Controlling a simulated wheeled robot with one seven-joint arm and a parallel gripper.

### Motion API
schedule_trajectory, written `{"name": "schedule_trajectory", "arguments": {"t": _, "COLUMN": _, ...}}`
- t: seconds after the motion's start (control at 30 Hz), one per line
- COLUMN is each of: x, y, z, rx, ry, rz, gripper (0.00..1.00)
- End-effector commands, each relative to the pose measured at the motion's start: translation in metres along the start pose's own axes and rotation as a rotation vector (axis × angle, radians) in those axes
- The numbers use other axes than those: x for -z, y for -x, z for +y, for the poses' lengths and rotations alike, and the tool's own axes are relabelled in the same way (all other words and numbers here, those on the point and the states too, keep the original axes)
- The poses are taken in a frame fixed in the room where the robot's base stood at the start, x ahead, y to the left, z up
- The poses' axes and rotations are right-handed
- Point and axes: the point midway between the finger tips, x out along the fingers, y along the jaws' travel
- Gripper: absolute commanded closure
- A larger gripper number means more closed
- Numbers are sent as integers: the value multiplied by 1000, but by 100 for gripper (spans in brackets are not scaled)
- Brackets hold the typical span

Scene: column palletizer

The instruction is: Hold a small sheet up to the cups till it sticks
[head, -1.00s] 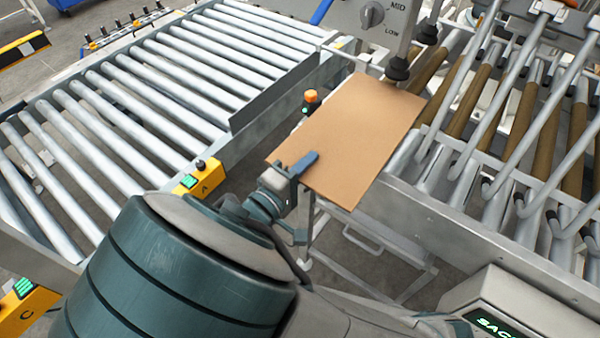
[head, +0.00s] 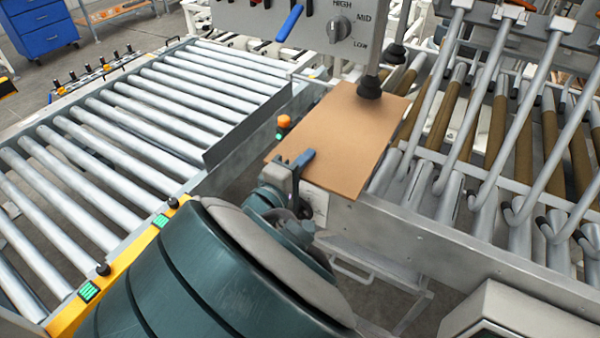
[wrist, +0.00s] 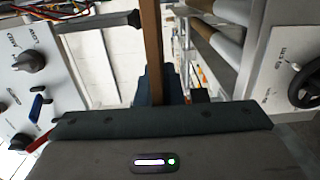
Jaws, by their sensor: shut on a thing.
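The small sheet (head: 340,135) is a flat brown board, held out roughly level in the head view. My gripper (head: 300,163) is shut on its near left edge. In the wrist view the sheet (wrist: 152,45) shows edge-on as a brown strip rising from my gripper (wrist: 155,98). One black suction cup (head: 370,88) on a grey stem overlaps the sheet's far part from above; I cannot tell whether it touches. A second black cup (head: 396,54) is farther back, beyond the sheet's far edge.
A roller conveyor (head: 130,120) runs along the left. A grey panel with a knob (head: 340,29) and blue lever (head: 289,23) stands behind the sheet. Slanted metal bars (head: 495,100) over brown rollers are close on the right. An orange-topped button (head: 284,121) is left of the sheet.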

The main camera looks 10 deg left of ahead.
Motion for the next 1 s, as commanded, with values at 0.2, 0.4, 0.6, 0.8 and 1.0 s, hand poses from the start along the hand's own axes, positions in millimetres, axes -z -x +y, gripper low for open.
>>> {"name": "schedule_trajectory", "arguments": {"t": 0.2, "x": 0, "y": -19, "z": 2, "rx": -2, "ry": 1, "rz": -4, "gripper": 100}}
{"name": "schedule_trajectory", "arguments": {"t": 0.4, "x": 1, "y": -35, "z": 2, "rx": -2, "ry": 0, "rz": -5, "gripper": 100}}
{"name": "schedule_trajectory", "arguments": {"t": 0.6, "x": 2, "y": -51, "z": 2, "rx": -3, "ry": 0, "rz": -3, "gripper": 100}}
{"name": "schedule_trajectory", "arguments": {"t": 0.8, "x": 2, "y": -67, "z": 2, "rx": -2, "ry": 1, "rz": -3, "gripper": 100}}
{"name": "schedule_trajectory", "arguments": {"t": 1.0, "x": 3, "y": -82, "z": 3, "rx": -2, "ry": 0, "rz": -3, "gripper": 100}}
